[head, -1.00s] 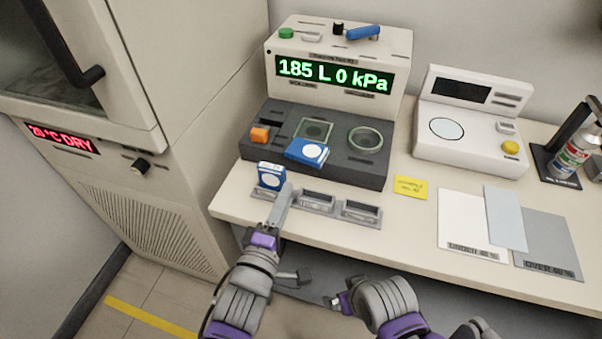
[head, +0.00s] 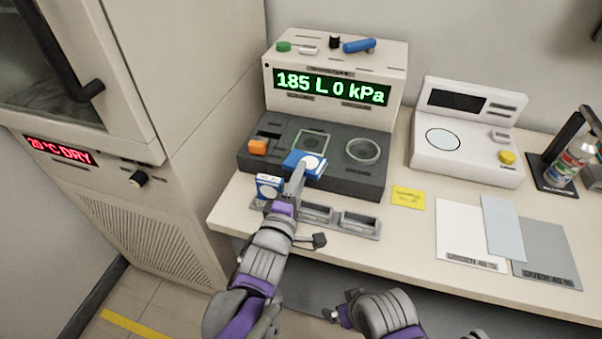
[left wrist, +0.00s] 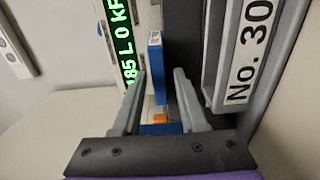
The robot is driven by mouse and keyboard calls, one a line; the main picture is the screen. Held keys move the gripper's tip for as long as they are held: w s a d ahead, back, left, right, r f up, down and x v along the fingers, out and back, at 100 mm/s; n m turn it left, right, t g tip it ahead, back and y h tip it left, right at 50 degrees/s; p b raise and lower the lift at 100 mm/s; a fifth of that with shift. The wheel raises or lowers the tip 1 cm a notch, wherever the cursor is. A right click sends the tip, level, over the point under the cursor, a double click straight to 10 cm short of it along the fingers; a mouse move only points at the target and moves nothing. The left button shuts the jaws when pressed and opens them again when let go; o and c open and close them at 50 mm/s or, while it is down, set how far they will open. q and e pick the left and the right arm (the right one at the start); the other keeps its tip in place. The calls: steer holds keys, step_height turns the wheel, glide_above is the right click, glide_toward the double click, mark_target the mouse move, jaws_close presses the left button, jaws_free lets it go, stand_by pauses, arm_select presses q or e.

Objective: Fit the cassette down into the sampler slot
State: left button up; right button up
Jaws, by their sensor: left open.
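A blue cassette with a white round face (head: 304,163) lies on the dark sampler deck (head: 345,187), in front of a square frame (head: 311,143). A second blue-and-white cassette (head: 269,187) stands in the left bay of the front rack. My left gripper (head: 299,176) is open and reaches over the front edge of the lying cassette, partly covering it. In the left wrist view the fingers (left wrist: 160,76) are apart, with a blue body (left wrist: 157,75) seen between them; contact cannot be told. My right gripper (head: 338,310) is low, off the table's front edge; its jaws are unclear.
The rack's other two bays (head: 338,221) look empty. The display unit (head: 333,88) rises behind. A white instrument (head: 466,145), yellow note (head: 408,197) and sheets (head: 470,235) lie right.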

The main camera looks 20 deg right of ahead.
arm_select(q)
steer(key=shift+c, duration=0.2)
jaws_close()
stand_by(0.3)
stand_by(0.3)
step_height(320, 180, up, 3)
steer(key=shift+f+p, duration=0.15)
steer(key=shift+p, duration=0.45)
steer(key=shift+s+a, duration=0.1)
steer(key=shift+s, duration=0.1)
steer(key=s+a+r+p, duration=0.1)
steer(key=s+a+r, duration=0.4)
steer(key=s, duration=0.6)
steer(key=a, duration=0.2)
steer(key=shift+a, duration=0.3)
